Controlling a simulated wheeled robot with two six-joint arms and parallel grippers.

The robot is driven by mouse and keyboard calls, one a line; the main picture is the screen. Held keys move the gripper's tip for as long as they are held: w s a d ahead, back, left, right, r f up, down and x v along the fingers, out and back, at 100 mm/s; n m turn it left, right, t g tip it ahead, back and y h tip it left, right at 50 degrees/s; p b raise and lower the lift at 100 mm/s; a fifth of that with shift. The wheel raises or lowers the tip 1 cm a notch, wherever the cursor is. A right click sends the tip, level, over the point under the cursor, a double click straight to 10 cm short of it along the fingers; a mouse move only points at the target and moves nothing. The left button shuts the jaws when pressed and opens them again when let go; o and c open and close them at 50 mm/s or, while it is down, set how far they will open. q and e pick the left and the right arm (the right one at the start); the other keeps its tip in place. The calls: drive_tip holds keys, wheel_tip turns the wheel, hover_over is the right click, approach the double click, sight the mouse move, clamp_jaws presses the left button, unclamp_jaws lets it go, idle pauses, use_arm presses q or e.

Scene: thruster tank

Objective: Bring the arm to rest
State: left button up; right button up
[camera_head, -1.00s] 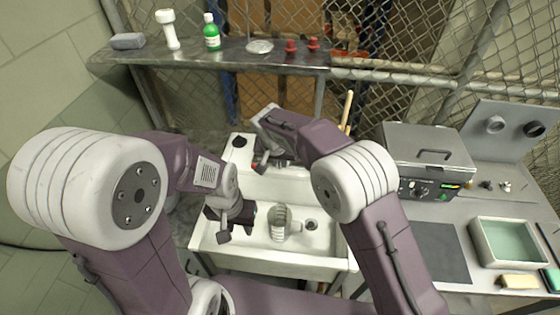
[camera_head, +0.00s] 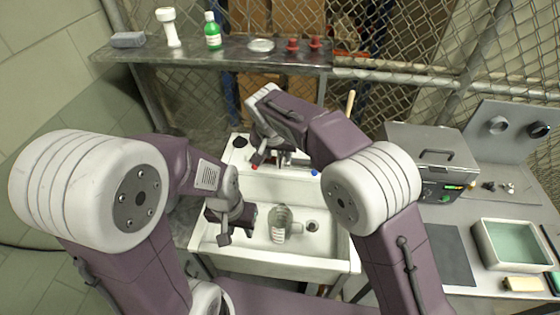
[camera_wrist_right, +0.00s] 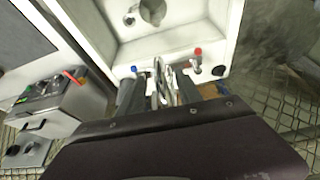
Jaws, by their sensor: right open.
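My right gripper (camera_head: 264,148) is over the back of the white sink, near the tap. In the right wrist view its two dark fingers (camera_wrist_right: 165,95) stand apart, with the metal tap (camera_wrist_right: 167,82) visible between them. I cannot tell whether they touch the tap. My left gripper (camera_head: 232,222) hangs over the left part of the basin, and its jaw gap is not clear.
A metal shelf (camera_head: 240,56) behind holds a green bottle (camera_head: 212,31), red pieces and other small items. To the right, a bench carries a grey lidded device (camera_head: 424,151) and a tray of greenish liquid (camera_head: 515,243). A wire fence stands behind.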

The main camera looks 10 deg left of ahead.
drive_tip(key=v, duration=0.3)
drive_tip(key=shift+r, duration=0.2)
